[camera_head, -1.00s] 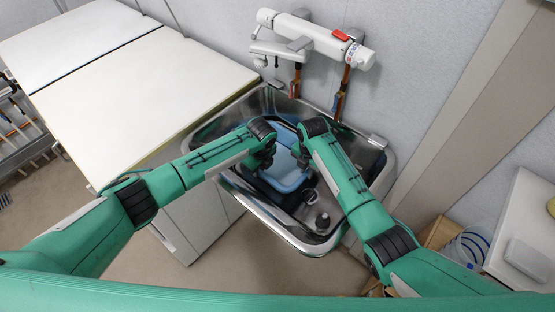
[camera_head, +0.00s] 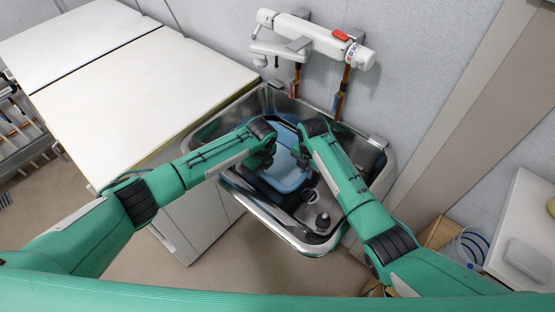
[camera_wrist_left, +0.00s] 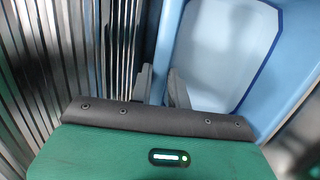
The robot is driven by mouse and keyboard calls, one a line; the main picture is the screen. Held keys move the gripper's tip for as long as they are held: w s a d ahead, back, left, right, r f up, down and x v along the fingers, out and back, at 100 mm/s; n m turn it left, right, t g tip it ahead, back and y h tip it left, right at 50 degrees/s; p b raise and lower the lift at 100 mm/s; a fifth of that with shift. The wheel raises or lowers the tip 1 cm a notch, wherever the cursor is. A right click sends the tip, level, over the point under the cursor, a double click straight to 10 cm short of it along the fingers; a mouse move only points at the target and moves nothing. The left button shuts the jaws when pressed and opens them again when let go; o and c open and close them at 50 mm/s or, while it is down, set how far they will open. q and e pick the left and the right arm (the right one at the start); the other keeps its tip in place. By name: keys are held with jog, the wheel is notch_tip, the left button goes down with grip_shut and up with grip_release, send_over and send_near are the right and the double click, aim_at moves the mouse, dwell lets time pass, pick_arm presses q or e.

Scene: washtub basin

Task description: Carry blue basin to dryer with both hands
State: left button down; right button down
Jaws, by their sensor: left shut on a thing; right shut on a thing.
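The blue basin (camera_head: 286,176) sits inside the metal sink, partly hidden by my two forearms and hands in the head view. In the left wrist view the blue basin (camera_wrist_left: 225,50) fills the upper right, and its side wall passes between the fingers. My left gripper (camera_head: 268,162) is shut on the basin's left side; its two dark fingers (camera_wrist_left: 160,85) show in the left wrist view. My right gripper (camera_head: 303,160) is at the basin's right side, shut on it, with its fingertips mostly hidden. No dryer can be made out for certain.
The metal sink (camera_head: 231,187) surrounds the basin, with a dark knob (camera_head: 322,221) near its front. A white faucet unit (camera_head: 318,38) hangs on the wall behind. White flat-topped cabinets (camera_head: 140,88) stand left, with clear tops. A white surface (camera_head: 520,225) is at right.

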pick_arm(q)
jog(key=shift+r, duration=0.2)
pick_arm(e)
jog(key=shift+w+r, duration=0.1)
jog(key=shift+r, duration=0.1)
